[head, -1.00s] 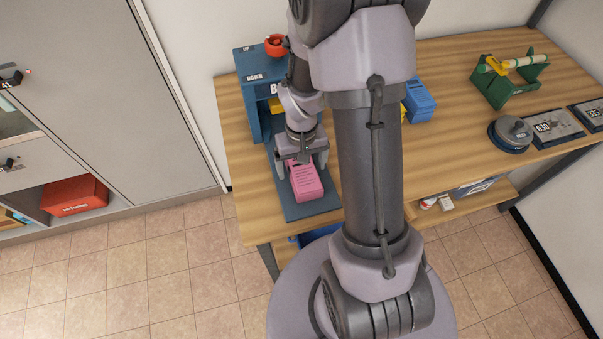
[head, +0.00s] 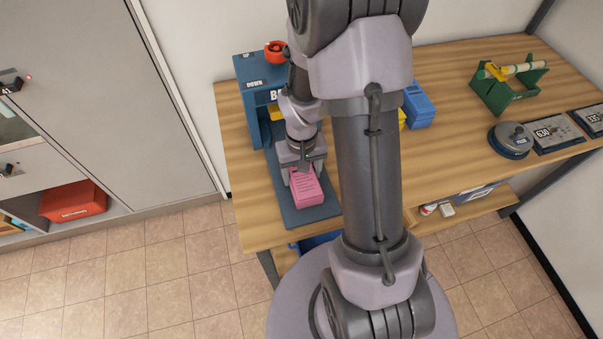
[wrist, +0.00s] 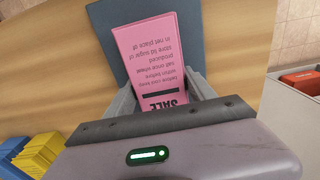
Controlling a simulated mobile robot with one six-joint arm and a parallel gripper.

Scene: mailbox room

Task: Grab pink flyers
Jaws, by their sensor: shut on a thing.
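The pink flyers (head: 306,188) are a stack at the front of a dark blue base plate (head: 320,213) on the wooden table. In the wrist view the pink flyers (wrist: 150,60) show printed text and the word SALE, with the plate (wrist: 192,48) behind them. I cannot tell whether the stack touches the plate.
A blue press-like stand (head: 253,110) marked UP and DOWN, with a red knob (head: 276,50), rises behind the plate. Blue (head: 418,106) and yellow (wrist: 42,150) stacks lie nearby. A green holder (head: 507,88) stands right. A red box (head: 73,200) sits in the left cabinet.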

